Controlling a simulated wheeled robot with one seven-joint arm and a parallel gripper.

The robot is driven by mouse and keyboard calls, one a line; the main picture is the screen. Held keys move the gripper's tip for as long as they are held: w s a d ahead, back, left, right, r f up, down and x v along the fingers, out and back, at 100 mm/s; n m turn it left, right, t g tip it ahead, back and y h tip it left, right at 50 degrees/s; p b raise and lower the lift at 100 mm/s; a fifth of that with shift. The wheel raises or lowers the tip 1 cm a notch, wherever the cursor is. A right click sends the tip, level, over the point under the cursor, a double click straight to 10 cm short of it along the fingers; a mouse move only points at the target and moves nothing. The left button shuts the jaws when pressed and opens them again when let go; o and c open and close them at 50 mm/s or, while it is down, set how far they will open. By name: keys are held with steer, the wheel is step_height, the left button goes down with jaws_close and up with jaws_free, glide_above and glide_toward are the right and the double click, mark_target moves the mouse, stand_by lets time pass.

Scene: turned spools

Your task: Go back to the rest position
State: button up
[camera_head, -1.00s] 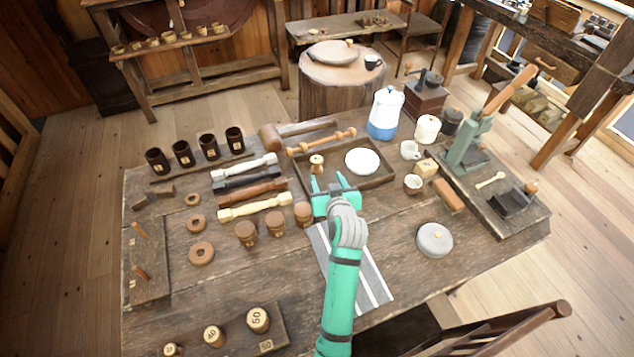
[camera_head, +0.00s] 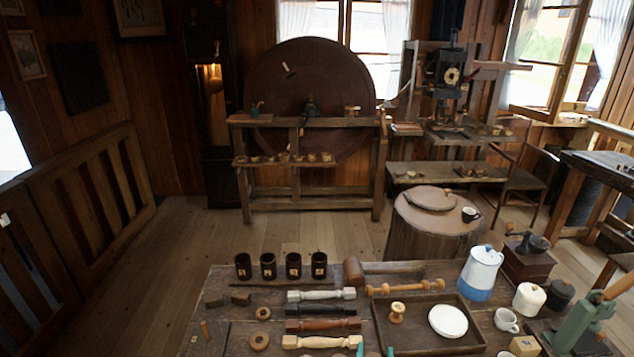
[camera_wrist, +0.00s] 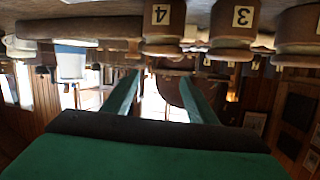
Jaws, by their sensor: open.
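My gripper (camera_wrist: 160,78) shows in the wrist view with its two green fingers apart and nothing between them. In the head view only the green tips of my gripper (camera_head: 375,352) show at the bottom edge, near the front left of the dark tray (camera_head: 420,336). A small light wooden spool (camera_head: 397,312) stands upright in the tray, beside a white round dish (camera_head: 448,321). The wrist view is upside down. Brown turned pieces labelled 4 (camera_wrist: 163,32) and 3 (camera_wrist: 233,20) stand close along its top. The rest of my arm is out of the head view.
Dark numbered cups (camera_head: 268,266) stand at the table's back left. Turned spindles (camera_head: 321,309) lie left of the tray. A blue and white jug (camera_head: 481,273), a white mug (camera_head: 506,320) and a green press (camera_head: 578,325) stand to the right. A stump table (camera_head: 436,238) stands behind.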

steer(key=shift+t+y, duration=0.5)
steer(key=shift+t, duration=0.3)
steer(key=s+a, duration=0.3)
steer(key=s, duration=0.1)
steer(key=s+a, duration=0.3)
steer(key=s, duration=0.1)
steer(key=s+a+f, duration=0.1)
steer(key=s+a, duration=0.2)
steer(key=s, duration=0.1)
steer(key=shift+a+f, duration=0.1)
steer(key=shift+a, duration=0.2)
steer(key=s+a+r+n, duration=0.1)
steer(key=s+a, duration=0.1)
steer(key=s, duration=1.2)
steer(key=s+a+r+n+g+y, duration=0.1)
steer(key=s+a, duration=0.2)
steer(key=s, duration=1.1)
steer(key=shift+a+n, duration=0.3)
